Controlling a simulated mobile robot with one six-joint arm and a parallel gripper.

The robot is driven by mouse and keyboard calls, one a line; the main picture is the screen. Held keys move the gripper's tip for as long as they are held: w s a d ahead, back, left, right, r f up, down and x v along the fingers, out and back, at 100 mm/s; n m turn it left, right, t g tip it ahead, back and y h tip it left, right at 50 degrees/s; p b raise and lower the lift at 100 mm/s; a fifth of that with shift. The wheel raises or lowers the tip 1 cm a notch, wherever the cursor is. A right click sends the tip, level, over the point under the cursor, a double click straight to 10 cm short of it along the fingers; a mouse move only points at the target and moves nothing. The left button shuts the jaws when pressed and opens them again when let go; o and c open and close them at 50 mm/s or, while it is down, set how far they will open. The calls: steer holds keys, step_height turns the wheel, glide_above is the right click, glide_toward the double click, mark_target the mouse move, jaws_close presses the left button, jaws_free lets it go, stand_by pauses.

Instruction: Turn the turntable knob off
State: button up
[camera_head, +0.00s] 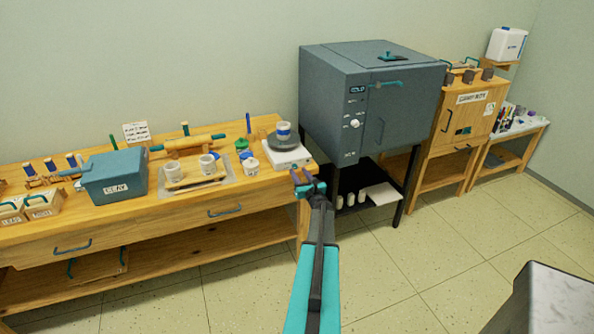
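The turntable has a white base (290,159) and a dark grey disc (284,140). It stands at the right end of the wooden workbench. A white cup with a blue band (283,129) sits on the disc. I cannot make out the turntable's knob at this size, nor its setting. My gripper (301,176) is at the front right of the turntable base, by the bench's right end.
A grey kiln (325,95) with a white knob (355,124) stands close to the right. The tiled floor (400,260) in front is clear.

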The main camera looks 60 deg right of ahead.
mark_target(295, 166)
steer(key=shift+p+x, duration=0.35)
steer(key=shift+x, duration=0.95)
steer(key=shift+c, duration=0.2)
jaws_close()
